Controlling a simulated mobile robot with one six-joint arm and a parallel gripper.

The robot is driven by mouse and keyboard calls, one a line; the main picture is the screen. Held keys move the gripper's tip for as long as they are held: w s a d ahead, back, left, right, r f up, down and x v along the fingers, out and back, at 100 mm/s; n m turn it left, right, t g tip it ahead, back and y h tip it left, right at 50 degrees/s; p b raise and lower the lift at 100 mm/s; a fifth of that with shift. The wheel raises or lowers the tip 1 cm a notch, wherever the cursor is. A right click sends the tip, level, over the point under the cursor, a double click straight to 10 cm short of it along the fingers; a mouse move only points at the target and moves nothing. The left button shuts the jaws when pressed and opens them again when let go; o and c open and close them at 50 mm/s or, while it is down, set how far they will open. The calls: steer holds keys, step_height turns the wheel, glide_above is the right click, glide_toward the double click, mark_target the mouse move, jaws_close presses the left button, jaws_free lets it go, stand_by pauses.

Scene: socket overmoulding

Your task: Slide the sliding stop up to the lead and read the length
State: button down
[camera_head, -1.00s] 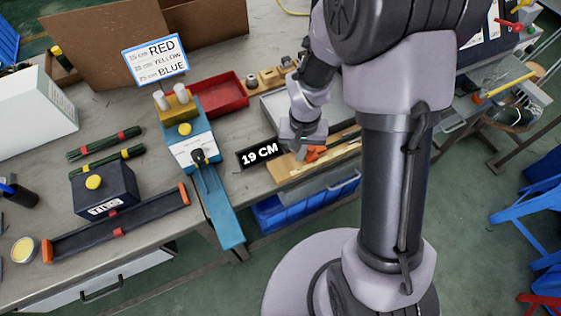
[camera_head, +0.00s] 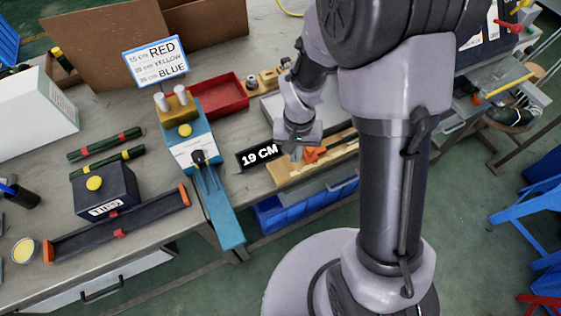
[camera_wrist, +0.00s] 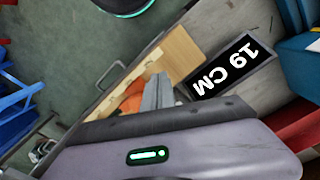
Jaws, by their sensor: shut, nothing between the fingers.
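The orange sliding stop (camera_head: 315,154) sits on the pale wooden measuring board (camera_head: 288,173) at the table's front edge. It also shows in the wrist view (camera_wrist: 131,104), partly hidden by my gripper. My gripper (camera_head: 297,152) is shut and empty, pointing down at the board just left of the stop in the head view. In the wrist view its fingers (camera_wrist: 158,92) are together beside the stop; I cannot tell whether they touch it. The black display (camera_head: 260,154) reads 19 CM. I cannot make out the lead on the board.
A blue machine (camera_head: 195,150) stands left of the display. A red tray (camera_head: 220,95) lies behind it. A sign (camera_head: 156,61) lists cm values for RED, YELLOW and BLUE. Two dark cable bundles (camera_head: 105,145) lie at the left. A blue bin (camera_head: 275,215) is below the table edge.

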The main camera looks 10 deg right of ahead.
step_height(320, 180, up, 6)
steer(key=p, duration=0.4)
steer(key=shift+r, duration=0.15)
step_height(320, 180, up, 11)
steer(key=s+t, duration=0.2)
steer(key=s+a+r+m+t+y, duration=0.1)
steer(key=s+r+t+y, duration=0.1)
steer(key=s+r, duration=0.9)
steer(key=shift+s+a+r+m+t, duration=0.2)
steer(key=shift+s+r+m+t, duration=0.15)
steer(key=shift+r+t, duration=0.6)
